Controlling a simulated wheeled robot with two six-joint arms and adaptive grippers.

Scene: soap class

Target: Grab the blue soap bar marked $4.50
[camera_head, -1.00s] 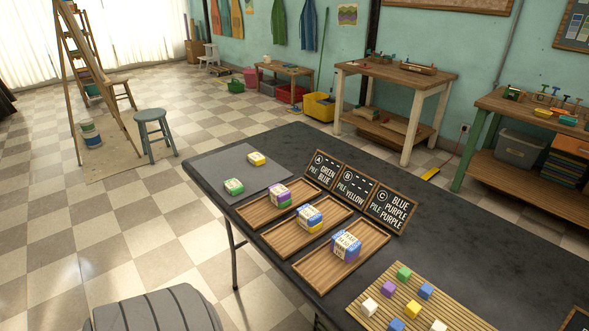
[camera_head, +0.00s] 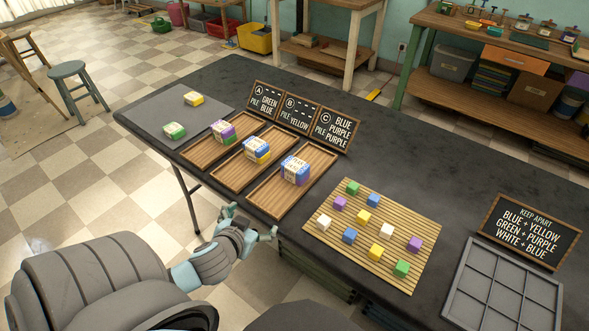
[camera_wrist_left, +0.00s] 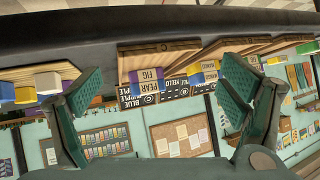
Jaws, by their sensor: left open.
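No $4.50 mark is readable. A blue bar with a white label tops the stack (camera_head: 295,170) in tray C; another tops the stack (camera_head: 257,149) in tray B. On the slatted mat (camera_head: 325,239) lie small blue blocks, one nearer (camera_head: 349,236) and one farther (camera_head: 364,215). My left gripper (camera_head: 252,224) is open and empty at the table's front edge, before the trays. My right gripper is out of view.
Wooden tray A (camera_head: 199,154), tray B (camera_head: 232,181) and tray C (camera_head: 267,201) stand before chalkboard signs (camera_head: 297,112). A grey mat (camera_head: 150,112) holds yellow and green bars. A grey divided tray (camera_head: 470,262) and "keep apart" sign (camera_head: 534,223) are at right.

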